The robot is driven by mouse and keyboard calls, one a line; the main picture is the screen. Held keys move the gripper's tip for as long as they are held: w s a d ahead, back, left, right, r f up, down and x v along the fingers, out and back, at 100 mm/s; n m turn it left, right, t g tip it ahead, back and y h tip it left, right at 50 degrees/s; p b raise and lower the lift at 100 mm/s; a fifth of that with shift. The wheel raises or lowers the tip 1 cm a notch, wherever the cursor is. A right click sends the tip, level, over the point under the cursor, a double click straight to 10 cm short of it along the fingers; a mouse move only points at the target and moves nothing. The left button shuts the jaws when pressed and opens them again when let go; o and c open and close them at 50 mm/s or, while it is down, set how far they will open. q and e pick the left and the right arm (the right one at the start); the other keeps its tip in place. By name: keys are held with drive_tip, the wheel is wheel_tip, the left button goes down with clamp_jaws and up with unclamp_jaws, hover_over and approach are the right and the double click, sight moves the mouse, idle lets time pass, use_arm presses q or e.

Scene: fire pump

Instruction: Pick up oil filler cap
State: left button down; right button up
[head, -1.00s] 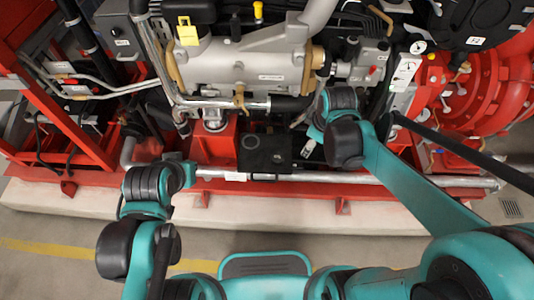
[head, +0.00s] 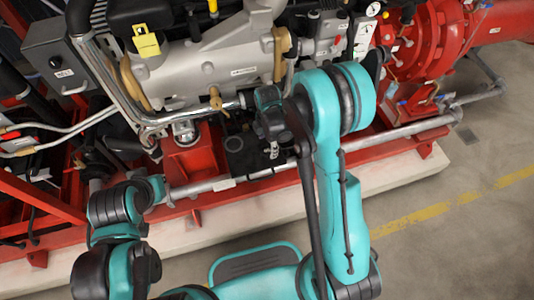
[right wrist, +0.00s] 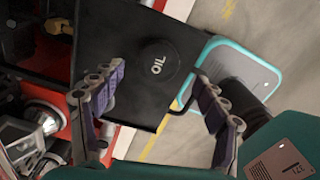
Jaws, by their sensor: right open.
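The oil filler cap (right wrist: 157,65) is a round black disc marked OIL on top of a black box-shaped part (right wrist: 108,45). In the head view the cap (head: 234,144) shows as a dark circle on the black box, left of my right gripper (head: 273,148). In the right wrist view my right gripper (right wrist: 160,78) is open, with one finger on each side of the cap in the picture. Nothing is between its fingers, and I cannot tell how far above the cap they are. My left arm is at the left of the head view, but its fingers cannot be made out.
The grey engine (head: 200,72) with a yellow tag (head: 146,42) stands behind the cap. A metal pipe (head: 200,188) and the red base frame (head: 188,160) run in front. Red pump housing (head: 425,45) is at the right. Open floor (head: 465,200) lies front right.

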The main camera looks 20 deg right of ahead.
sight(267, 151)
wheel_tip(267, 151, down, 4)
drive_tip(key=shift+w+b, duration=0.15)
drive_tip(key=shift+b, duration=0.7)
drive_tip(key=shift+a, duration=0.1)
drive_tip(key=shift+r, duration=0.1)
drive_tip(key=shift+c, duration=1.2)
drive_tip(key=c, duration=1.1)
